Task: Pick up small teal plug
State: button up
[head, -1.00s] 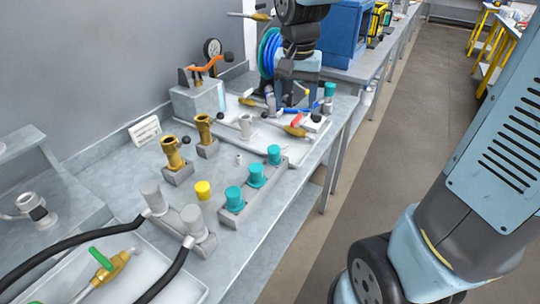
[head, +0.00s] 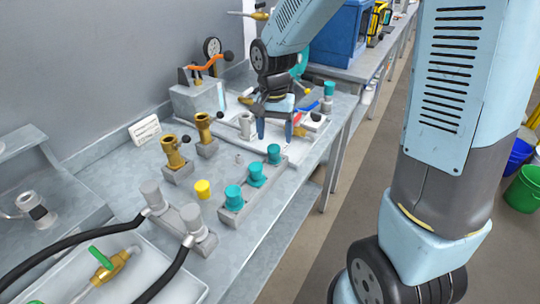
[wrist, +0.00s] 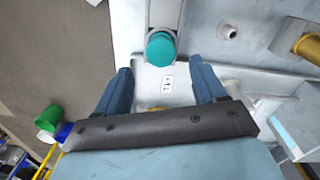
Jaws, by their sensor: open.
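The small teal plug (head: 274,152) stands upright at the far end of a grey rail block, behind two larger teal plugs (head: 256,174). A teal top (wrist: 161,47) shows in the wrist view, just beyond and between my fingertips. My gripper (head: 274,135) is open and empty, with its blue fingers pointing down. In the head view it is a little behind and above the small teal plug. In the wrist view, my gripper (wrist: 160,68) has clear space between its fingers, and the teal top is apart from both.
A white tray (head: 305,152) with tools lies behind the rail. Brass fittings (head: 172,152), a yellow plug (head: 203,189) and a small grey peg (head: 238,158) stand to the left. Hoses with grey caps are at the front left. The bench's right edge is close to the rail.

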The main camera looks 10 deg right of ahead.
aim_at(274, 146)
jog(key=shift+s+a+f, duration=0.1)
jog(key=shift+f, duration=2.75)
grip_shut()
